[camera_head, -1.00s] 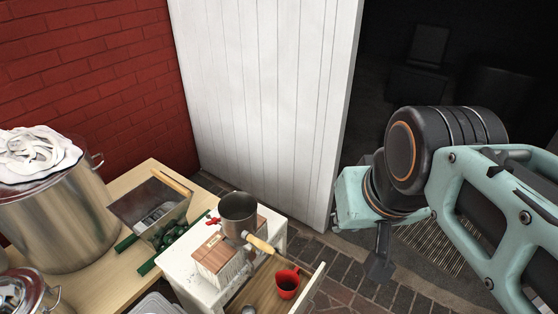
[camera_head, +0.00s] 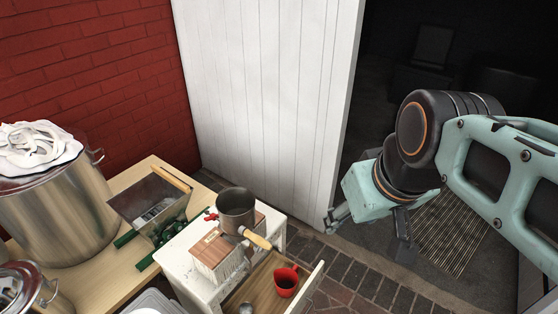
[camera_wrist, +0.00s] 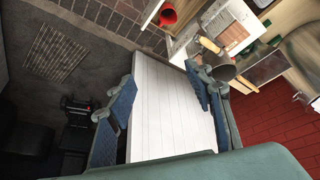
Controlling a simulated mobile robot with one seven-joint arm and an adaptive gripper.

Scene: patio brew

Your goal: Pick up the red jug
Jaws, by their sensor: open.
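The red jug (camera_head: 286,282) stands in the open drawer (camera_head: 262,287) of the white cabinet, in the lower middle of the head view. In the wrist view the jug (camera_wrist: 168,15) shows at the top, beyond the fingers. My gripper (camera_head: 371,230) is open and empty, up and to the right of the jug in the head view and well apart from it.
The white door (camera_head: 265,100) stands behind the cabinet.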

